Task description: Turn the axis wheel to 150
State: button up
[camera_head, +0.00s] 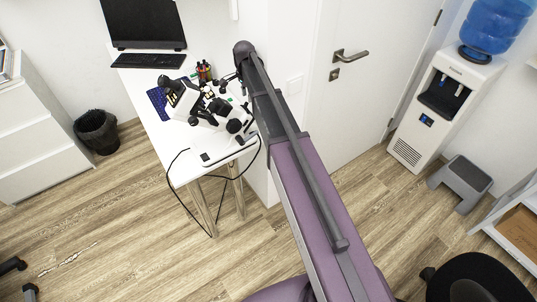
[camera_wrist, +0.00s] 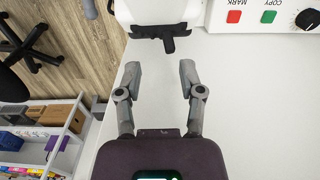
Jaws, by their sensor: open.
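In the wrist view my gripper (camera_wrist: 160,70) is open, with nothing between its fingers, above a white tabletop. Ahead of the fingertips, at the top edge, is a white device part (camera_wrist: 160,12) with a black piece (camera_wrist: 168,38) on its near side. A white panel (camera_wrist: 263,20) at the top right carries a round black knob (camera_wrist: 309,19), partly cut off by the frame edge. I cannot tell whether this knob is the axis wheel, and no 150 mark is readable. In the head view a black-and-white instrument (camera_head: 198,105) stands on the table.
The white table (camera_head: 190,150) also bears a laptop or screen (camera_head: 143,22), a keyboard (camera_head: 148,61) and a pen holder (camera_head: 204,72). The panel has a red button (camera_wrist: 234,16) and a green button (camera_wrist: 268,17). A black cable (camera_head: 180,184) hangs off the table's front.

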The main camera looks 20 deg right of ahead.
jog(key=shift+r+p, duration=4.35)
jog(key=shift+r, duration=0.3)
jog(key=s+f+n+b, duration=0.4)
jog(key=s, duration=0.5)
jog(key=s+f+n+b, duration=0.5)
jog(key=s, duration=0.5)
jog(key=s+f+n+b, duration=0.5)
jog(key=s, duration=0.5)
jog(key=shift+d, duration=0.1)
notch_tip(320, 180, up, 14)
jog(key=m+p, duration=1.2)
jog(key=p, duration=0.2)
send_over(246, 105)
jog(key=shift+w+d+r+m+p, duration=0.15)
jog(key=shift+w+r+m+p, duration=0.15)
jog(key=shift+w, duration=0.1)
jog(key=shift+f, duration=0.15)
notch_tip(246, 105, down, 14)
jog(key=b, duration=1.3)
jog(key=shift+r+b, duration=0.25)
jog(key=shift+b, duration=0.15)
